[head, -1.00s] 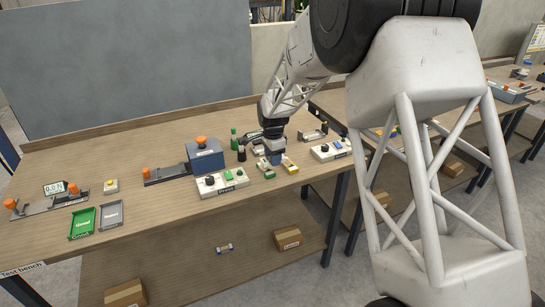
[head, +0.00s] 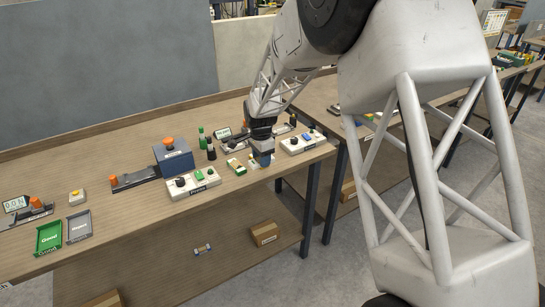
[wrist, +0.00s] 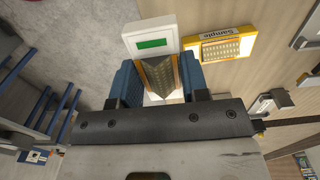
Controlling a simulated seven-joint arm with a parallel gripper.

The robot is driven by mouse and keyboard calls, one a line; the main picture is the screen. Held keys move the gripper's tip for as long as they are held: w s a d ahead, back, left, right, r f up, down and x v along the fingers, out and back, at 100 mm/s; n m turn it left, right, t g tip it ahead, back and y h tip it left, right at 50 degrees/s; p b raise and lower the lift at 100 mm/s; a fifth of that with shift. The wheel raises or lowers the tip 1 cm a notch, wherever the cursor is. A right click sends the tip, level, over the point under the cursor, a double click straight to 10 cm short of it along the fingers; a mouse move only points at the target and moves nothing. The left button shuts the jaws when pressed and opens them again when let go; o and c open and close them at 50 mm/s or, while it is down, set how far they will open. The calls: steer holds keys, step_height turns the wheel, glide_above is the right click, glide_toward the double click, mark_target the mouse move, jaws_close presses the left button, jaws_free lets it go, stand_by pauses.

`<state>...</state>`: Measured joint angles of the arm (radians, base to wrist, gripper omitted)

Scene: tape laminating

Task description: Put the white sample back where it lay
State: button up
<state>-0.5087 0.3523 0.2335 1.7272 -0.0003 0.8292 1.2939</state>
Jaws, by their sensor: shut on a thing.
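My gripper (wrist: 158,88) has its two blue fingers closed on a small pale piece, taken as the white sample (wrist: 153,99); only a sliver of it shows. A second yellow holder marked "Sample" (wrist: 248,44) lies just right of the fingers in the wrist view, with a dotted inset. In the head view my gripper (head: 264,160) is low over the small holders near the bench's right end. Whether the sample touches a holder is hidden.
A white block with a green rectangle (wrist: 151,42) stands close beyond the fingers. In the head view, a white control box (head: 192,184) lies left and another (head: 302,142) right. Green (head: 48,236) and grey (head: 79,227) trays are far left.

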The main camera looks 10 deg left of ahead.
steer(key=s+d, duration=0.2)
steer(key=d, duration=0.6)
steer(key=shift+f, duration=0.15)
steer(key=w+a, duration=0.2)
steer(key=w, duration=0.2)
steer(key=w+a+f, duration=0.1)
steer(key=w+a, duration=0.1)
steer(key=w, duration=0.3)
steer(key=w+a, duration=0.2)
steer(key=w, duration=0.3)
steer(key=shift+w+a+f, duration=0.2)
steer(key=shift+a+f, duration=0.05)
steer(key=shift+f, duration=0.1)
steer(key=shift+f, duration=1.65)
steer(key=shift+f, duration=0.15)
steer(key=o, duration=0.9)
